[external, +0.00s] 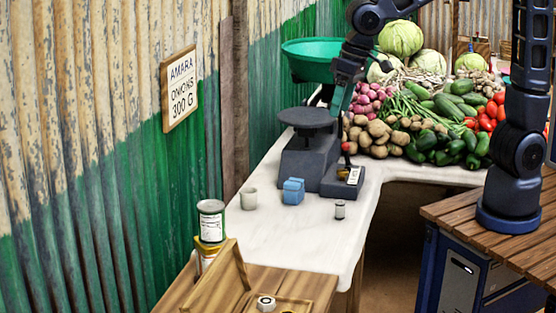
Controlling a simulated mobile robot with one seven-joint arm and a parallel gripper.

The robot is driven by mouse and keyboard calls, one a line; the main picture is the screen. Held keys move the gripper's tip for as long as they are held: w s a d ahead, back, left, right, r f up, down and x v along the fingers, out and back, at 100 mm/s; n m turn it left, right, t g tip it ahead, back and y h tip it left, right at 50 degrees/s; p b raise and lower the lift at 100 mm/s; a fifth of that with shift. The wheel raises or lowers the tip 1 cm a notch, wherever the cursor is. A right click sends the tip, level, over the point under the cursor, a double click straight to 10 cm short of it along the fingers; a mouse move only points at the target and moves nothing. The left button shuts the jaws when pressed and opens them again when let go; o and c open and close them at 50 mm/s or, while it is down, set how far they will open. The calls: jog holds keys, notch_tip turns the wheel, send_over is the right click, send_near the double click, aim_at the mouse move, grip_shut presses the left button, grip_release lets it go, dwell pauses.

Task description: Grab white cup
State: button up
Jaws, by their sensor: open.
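A small white cup (248,199) stands upright on the white countertop, near the corrugated wall and left of a blue box. My gripper (339,103) points down beside the balance, in front of the vegetable pile. It is well behind and to the right of the cup and apart from it. My gripper is open, and I see nothing held in it. Its fingertips are small and dark here, so their exact gap is hard to make out.
A dark balance (297,165) with a green pan (310,58) stands between my gripper and the cup. A blue box (293,191) and a small jar (340,210) stand nearby. A labelled tin (211,222) is in front. The counter (275,240) before the cup is clear.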

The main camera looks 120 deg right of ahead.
jog(key=w+d+f+m, duration=0.2)
jog(key=d+f, duration=0.1)
jog(key=d, duration=0.2)
jog(key=w+d+f+m, duration=0.2)
jog(key=w+d+f, duration=0.1)
jog(key=d, duration=0.2)
jog(key=m+g+h, duration=0.3)
jog(key=m+g, duration=0.2)
jog(key=m, duration=0.4)
send_near(248, 191)
jog(key=f, duration=0.2)
jog(key=a+f, duration=0.1)
jog(key=f, duration=0.1)
jog(key=shift+s, duration=0.15)
jog(key=shift+d+x, duration=0.15)
jog(key=shift+x, duration=1.1)
jog(key=shift+d+x, duration=0.15)
jog(key=shift+x, duration=1.05)
jog(key=shift+r, duration=0.15)
jog(key=c, duration=1)
jog(key=shift+c, duration=0.2)
